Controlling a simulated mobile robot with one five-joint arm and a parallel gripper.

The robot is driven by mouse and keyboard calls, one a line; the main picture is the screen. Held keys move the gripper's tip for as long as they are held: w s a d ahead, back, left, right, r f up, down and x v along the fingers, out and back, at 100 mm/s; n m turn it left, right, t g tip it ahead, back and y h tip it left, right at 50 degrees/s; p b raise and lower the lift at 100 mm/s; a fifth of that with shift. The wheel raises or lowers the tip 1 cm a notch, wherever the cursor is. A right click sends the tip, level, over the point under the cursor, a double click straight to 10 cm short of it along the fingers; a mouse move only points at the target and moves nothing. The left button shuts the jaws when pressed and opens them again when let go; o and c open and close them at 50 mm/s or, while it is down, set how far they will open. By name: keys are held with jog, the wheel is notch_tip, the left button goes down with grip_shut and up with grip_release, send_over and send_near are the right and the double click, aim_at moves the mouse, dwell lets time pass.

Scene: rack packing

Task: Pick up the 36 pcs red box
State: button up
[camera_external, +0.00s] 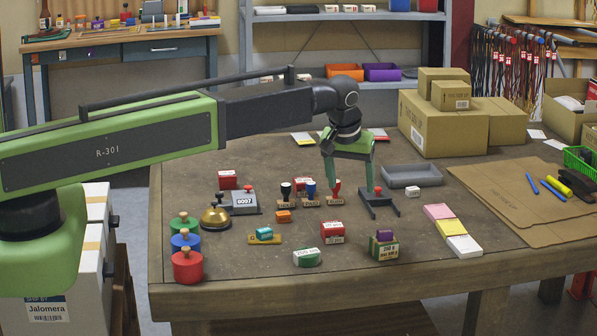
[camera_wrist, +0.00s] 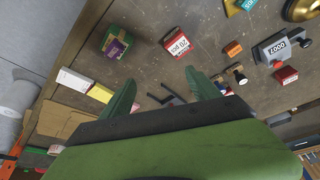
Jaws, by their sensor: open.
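Three red boxes with white labels show. One stands at the front middle of the table (camera_external: 332,232); in the wrist view its label seems to read 20 pcs (camera_wrist: 175,43). One is behind the numbering stamp at the left (camera_external: 228,180), and also in the wrist view (camera_wrist: 286,76). One is behind the hand stamps (camera_external: 302,183), partly hidden. I cannot read 36 pcs on any label. My gripper (camera_external: 347,186) is open and empty, pointing down above the table, behind and slightly right of the front red box. It also shows in the wrist view (camera_wrist: 163,92).
Hand stamps (camera_external: 310,190) and a dark bracket (camera_external: 378,203) stand near my fingers. A green box with a purple item (camera_external: 384,247), a green-white box (camera_external: 307,257) and an orange block (camera_external: 284,216) are around the front box. Cartons (camera_external: 443,125) stand at the back right.

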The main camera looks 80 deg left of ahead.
jog(key=s+a+r+n+g+p, duration=0.15)
jog(key=s+a, duration=0.25)
jog(key=a, duration=0.6)
jog(key=s+a+n+t+b, duration=0.15)
jog(key=s+a, duration=0.25)
jog(key=a, duration=0.7)
jog(key=n+g+y+p, duration=0.1)
jog(key=n+g+p, duration=0.1)
jog(key=n, duration=0.1)
send_near(227, 173)
jog(key=b+x, duration=0.1)
jog(key=b, duration=0.2)
jog(key=b+x, duration=0.2)
jog(key=b, duration=0.2)
jog(key=b+x, duration=0.1)
jog(key=b, duration=0.3)
jog(key=shift+w+f, duration=0.25)
jog(key=shift+w, duration=0.15)
jog(key=shift+a+f+b, duration=0.2)
jog(key=shift+f+b, duration=0.1)
jog(key=shift+b, duration=0.1)
jog(key=b+x, duration=0.5)
jog(key=shift+s+d+f, duration=0.1)
jog(key=shift+s+f, duration=0.05)
jog(key=shift+s, duration=0.25)
jog(key=shift+r, duration=0.25)
jog(key=shift+c, duration=0.8)
jog(key=c, duration=1.4)
